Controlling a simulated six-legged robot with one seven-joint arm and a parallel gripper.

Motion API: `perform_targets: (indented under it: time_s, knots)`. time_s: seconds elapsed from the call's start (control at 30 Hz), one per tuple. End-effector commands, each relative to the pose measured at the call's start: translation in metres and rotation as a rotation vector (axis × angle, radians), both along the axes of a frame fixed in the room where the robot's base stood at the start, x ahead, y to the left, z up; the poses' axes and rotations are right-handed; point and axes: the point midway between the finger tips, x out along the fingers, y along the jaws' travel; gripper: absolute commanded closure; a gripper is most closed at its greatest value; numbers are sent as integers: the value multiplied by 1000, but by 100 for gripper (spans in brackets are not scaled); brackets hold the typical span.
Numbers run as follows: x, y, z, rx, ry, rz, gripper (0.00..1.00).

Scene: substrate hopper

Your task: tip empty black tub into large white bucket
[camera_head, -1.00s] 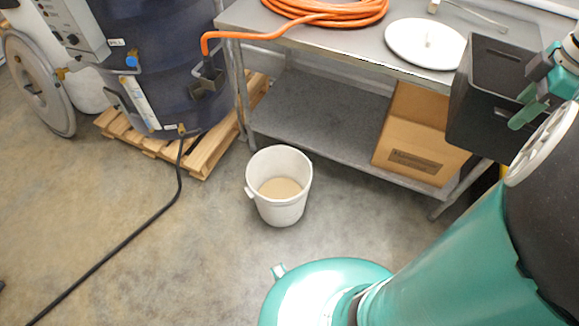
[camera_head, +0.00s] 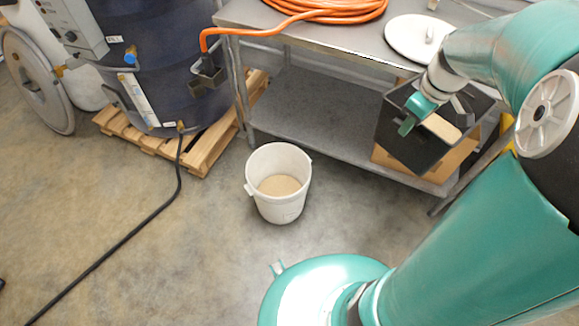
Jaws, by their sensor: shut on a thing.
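The large white bucket (camera_head: 279,207) stands upright on the concrete floor at the middle of the view, with some tan material at its bottom. The black tub (camera_head: 402,148) is in the air to the right of the bucket and higher, in front of the steel table. The tub is tilted, and a patch of tan material shows inside it. My gripper (camera_head: 412,116) is shut on the tub's upper left rim. The tub is apart from the bucket.
A steel table (camera_head: 330,40) with a lower shelf holds an orange hose (camera_head: 325,10) and a white lid (camera_head: 415,42). A cardboard box (camera_head: 440,175) sits partly hidden behind the tub. A dark drum (camera_head: 165,60) stands on a wooden pallet (camera_head: 205,145). A black cable (camera_head: 125,240) crosses the floor.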

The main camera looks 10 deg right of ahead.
Motion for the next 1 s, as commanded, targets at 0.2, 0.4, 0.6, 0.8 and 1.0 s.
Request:
perform_targets:
  time_s: [0.2, 0.4, 0.6, 0.8, 1.0]
  knots:
    - [45, 51, -66, 4, 4, -150, 100]
    - [82, 91, -119, 2, 2, -292, 100]
    - [111, 122, -161, 0, 2, -409, 100]
    - [132, 144, -193, -1, 0, -495, 100]
    - [147, 159, -213, 1, -1, -555, 100]
